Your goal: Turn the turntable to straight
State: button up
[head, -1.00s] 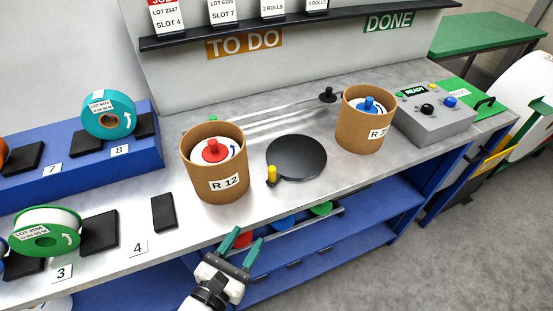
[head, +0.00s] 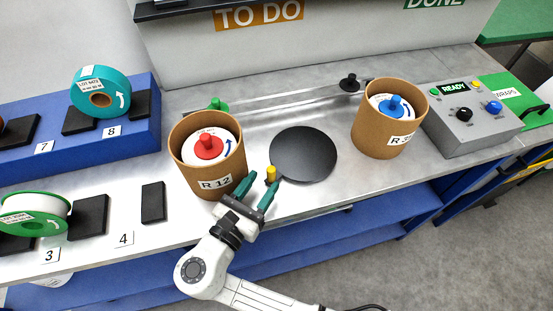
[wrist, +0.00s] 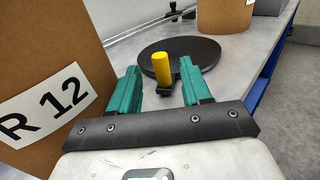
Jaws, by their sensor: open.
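The turntable (head: 304,154) is a flat black disc on the grey bench, between two brown drums. Its short yellow peg (head: 270,174) stands upright on a small black tab at the disc's near-left edge. In the wrist view the yellow peg (wrist: 161,69) shows ahead, between the line of my two fingers, with the black disc (wrist: 190,50) behind it. My gripper (head: 257,190) has green fingers and is open and empty. Its fingertips are just short of the peg, and the left finger is close beside the R 12 drum. I cannot tell whether either finger touches the peg.
The R 12 drum (head: 185,176), holding a red-knobbed roll, stands left of the disc. Another drum (head: 372,138) with a blue knob stands right. A grey control box (head: 470,125) reads READY. A rail (head: 290,97) runs behind. The front bench strip right of my gripper is clear.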

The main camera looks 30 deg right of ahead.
aim_at(269, 174)
jog(key=x, duration=0.6)
jog(key=shift+w+d+p, duration=0.15)
jog(key=shift+d+p, duration=0.2)
jog(key=shift+p, duration=0.05)
jog(key=shift+c, duration=0.3)
grip_shut()
